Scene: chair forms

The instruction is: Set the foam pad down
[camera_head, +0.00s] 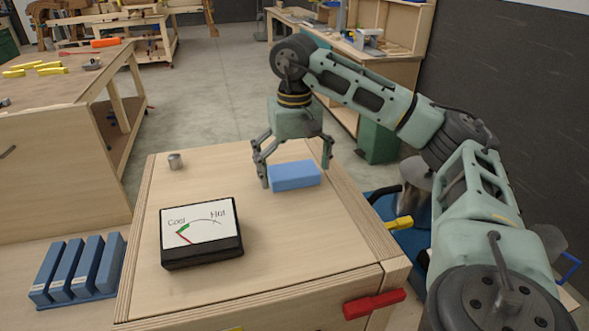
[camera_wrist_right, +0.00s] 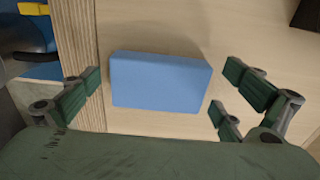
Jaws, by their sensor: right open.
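The foam pad (camera_head: 294,176) is a blue block lying flat on the wooden table (camera_head: 300,235) in the head view. In the right wrist view the same pad (camera_wrist_right: 160,83) lies on the wood between the spread fingers. My right gripper (camera_head: 297,175) is above and around the pad, open. Gaps show between the fingers and the pad on both sides in the wrist view (camera_wrist_right: 157,95). My left gripper does not show in either view.
A meter with a "Cool" to "Hot" dial (camera_head: 201,238) stands at the table's front left. Several blue blocks (camera_head: 78,268) stand in a rack at the left. A red clamp handle (camera_head: 374,304) is at the front edge.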

